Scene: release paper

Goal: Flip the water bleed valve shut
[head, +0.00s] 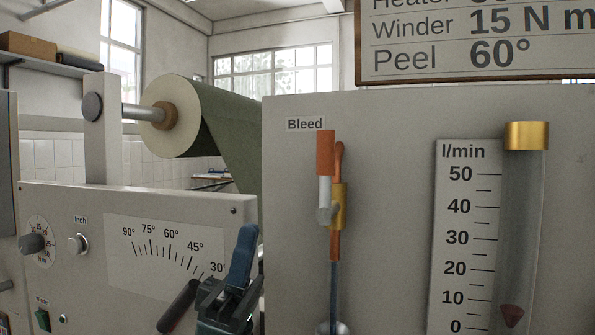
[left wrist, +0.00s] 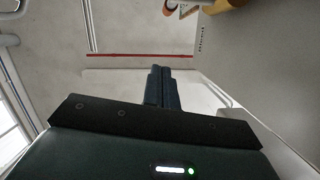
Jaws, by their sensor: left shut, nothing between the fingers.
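The water bleed valve is on the grey panel under a "Bleed" label (head: 305,124) in the head view. Its lever (head: 325,153) has an orange grip and a pale lower part, and points straight up, alongside the pipe. The brass valve body (head: 340,206) sits just right of the lever's pivot. My left gripper (head: 245,235) is low and left of the valve, apart from it, with its blue fingers shut and empty. The shut fingers (left wrist: 161,72) also show in the left wrist view, touching nothing. My right gripper is out of view.
A flow gauge (head: 470,235) with a brass-capped tube (head: 527,136) stands right of the valve. A peel-angle dial panel (head: 165,255) and a paper roll (head: 172,115) are at left. The panel face between my gripper and the valve looks clear.

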